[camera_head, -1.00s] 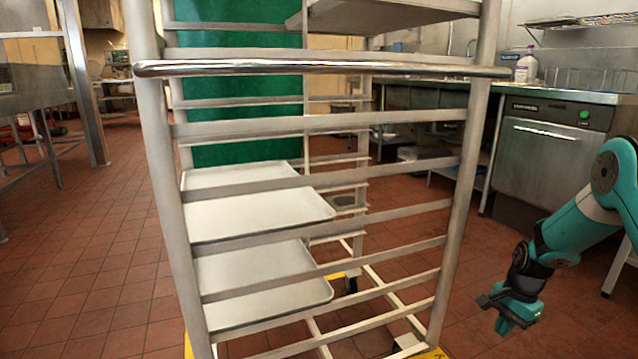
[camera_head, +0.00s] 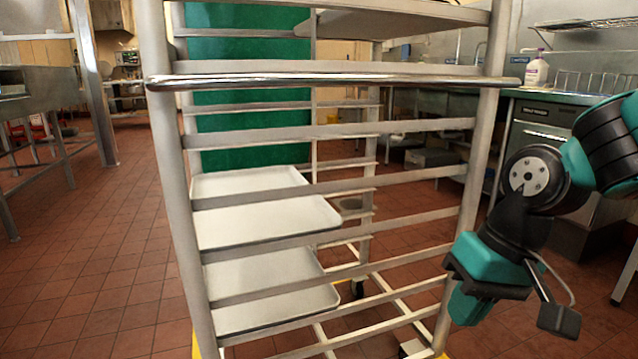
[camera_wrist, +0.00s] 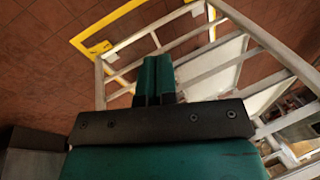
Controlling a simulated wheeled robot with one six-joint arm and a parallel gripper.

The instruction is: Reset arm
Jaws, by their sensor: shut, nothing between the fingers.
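My gripper (camera_head: 466,308) hangs at the right in the head view, pointing down in front of the rack's right post. In the wrist view my gripper (camera_wrist: 154,78) shows its two teal fingers side by side, shut and empty. The arm is bent, with its wrist joint above the gripper.
A metal tray rack (camera_head: 332,83) stands close in front, with trays (camera_head: 262,205) on its left side; it also shows in the wrist view (camera_wrist: 258,38). Yellow floor marking (camera_wrist: 103,32) lies around its base. A counter with a bottle (camera_head: 536,70) stands behind right. Open tiled floor (camera_head: 100,240) lies left.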

